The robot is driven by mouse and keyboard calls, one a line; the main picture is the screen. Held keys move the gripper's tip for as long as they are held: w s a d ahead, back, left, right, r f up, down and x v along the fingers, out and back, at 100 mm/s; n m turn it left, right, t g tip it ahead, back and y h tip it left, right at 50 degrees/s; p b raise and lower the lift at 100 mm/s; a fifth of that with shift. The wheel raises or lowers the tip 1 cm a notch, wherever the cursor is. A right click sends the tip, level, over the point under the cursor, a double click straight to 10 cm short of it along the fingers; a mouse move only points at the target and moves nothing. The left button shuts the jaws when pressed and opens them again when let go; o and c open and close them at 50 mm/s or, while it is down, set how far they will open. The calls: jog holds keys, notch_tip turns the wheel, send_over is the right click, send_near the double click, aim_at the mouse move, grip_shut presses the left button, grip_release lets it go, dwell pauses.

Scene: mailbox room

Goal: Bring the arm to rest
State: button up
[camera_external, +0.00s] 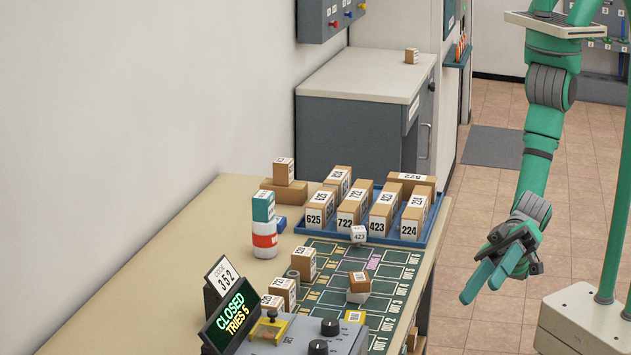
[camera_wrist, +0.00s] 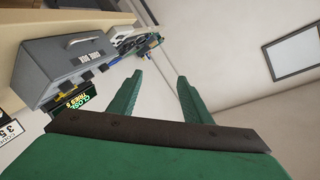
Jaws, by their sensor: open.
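My green arm hangs down at the right of the external view, with its elbow bent and its forearm lowered. My gripper (camera_external: 478,288) is open and empty, to the right of the table (camera_external: 190,215) and clear of its edge. In the wrist view the two green fingers of my gripper (camera_wrist: 158,88) stand apart with nothing between them. The wrist view looks past them at a pale wall and, at the left, a tilted grey box.
The table holds a blue tray (camera_external: 437,226) of numbered boxes, a dark green grid mat (camera_external: 398,257), a stacked cylinder (camera_external: 264,240) and a sign reading CLOSED, TRIES 5 (camera_external: 234,314). A grey cabinet (camera_external: 345,130) stands behind. The tiled floor (camera_external: 460,330) around my gripper is free.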

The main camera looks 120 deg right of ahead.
jog(key=s+d+f+h, duration=0.1)
jog(key=s+d+f, duration=0.7)
jog(key=d+f, duration=0.45)
jog(key=s+d+f+h, duration=0.2)
jog(key=s+d+f, duration=0.7)
jog(key=d+f, duration=0.3)
jog(key=s+d+r+n+h, duration=0.1)
jog(key=s+d+r+h, duration=0.1)
jog(key=s+d, duration=0.7)
jog(key=s+d+r+n+t+h, duration=0.1)
jog(key=s+d+r+h, duration=0.1)
jog(key=s+d, duration=0.8)
jog(key=s+r, duration=0.1)
jog(key=s, duration=0.4)
jog(key=shift+s+d+n+h, duration=0.15)
jog(key=shift+s+n+h, duration=0.05)
jog(key=shift+n+h, duration=0.1)
